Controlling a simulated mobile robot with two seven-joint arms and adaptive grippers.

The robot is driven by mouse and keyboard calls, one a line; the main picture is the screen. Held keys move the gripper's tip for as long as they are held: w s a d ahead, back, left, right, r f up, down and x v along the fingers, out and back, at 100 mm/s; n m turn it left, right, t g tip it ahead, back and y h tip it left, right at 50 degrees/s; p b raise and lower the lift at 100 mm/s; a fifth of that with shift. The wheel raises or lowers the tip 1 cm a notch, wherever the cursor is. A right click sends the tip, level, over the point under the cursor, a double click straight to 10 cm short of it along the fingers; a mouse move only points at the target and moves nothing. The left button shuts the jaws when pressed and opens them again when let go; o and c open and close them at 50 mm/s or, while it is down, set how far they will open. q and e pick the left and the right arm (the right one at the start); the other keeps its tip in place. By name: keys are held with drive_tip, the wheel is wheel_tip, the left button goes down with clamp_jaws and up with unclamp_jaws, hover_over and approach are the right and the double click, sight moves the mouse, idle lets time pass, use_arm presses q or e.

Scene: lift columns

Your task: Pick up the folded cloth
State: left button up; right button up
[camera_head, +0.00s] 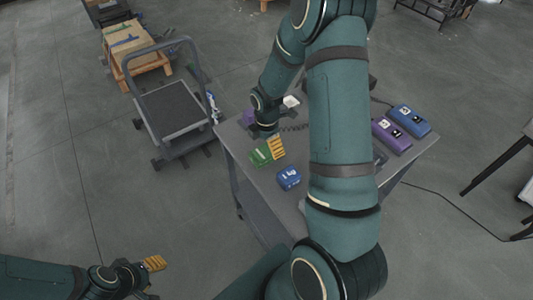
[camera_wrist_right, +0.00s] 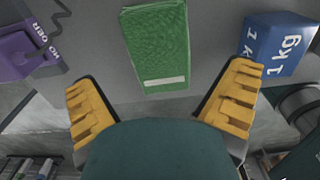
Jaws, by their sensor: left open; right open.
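The folded cloth is green with a pale label strip and lies flat on the grey table. It shows in the head view (camera_head: 260,157), partly covered by my right gripper, and in the right wrist view (camera_wrist_right: 158,45). My right gripper (camera_head: 275,148) is open and empty, with yellow fingers spread wide. In the right wrist view my right gripper (camera_wrist_right: 163,105) has its fingers to either side, with the cloth ahead of the gap between them. My left gripper (camera_head: 154,264) is open, low at the left, away from the table.
A blue 1 kg block (camera_head: 289,178) stands close to the cloth, on the right in the wrist view (camera_wrist_right: 280,45). A purple object (camera_wrist_right: 28,50) is on the left. A purple box (camera_head: 391,135) and a blue box (camera_head: 410,120) sit at the table's right. A cart (camera_head: 172,108) stands left.

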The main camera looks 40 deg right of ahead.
sight(267, 150)
wheel_tip(267, 150, down, 4)
drive_tip(key=shift+d, duration=0.15)
drive_tip(key=c, duration=1.1)
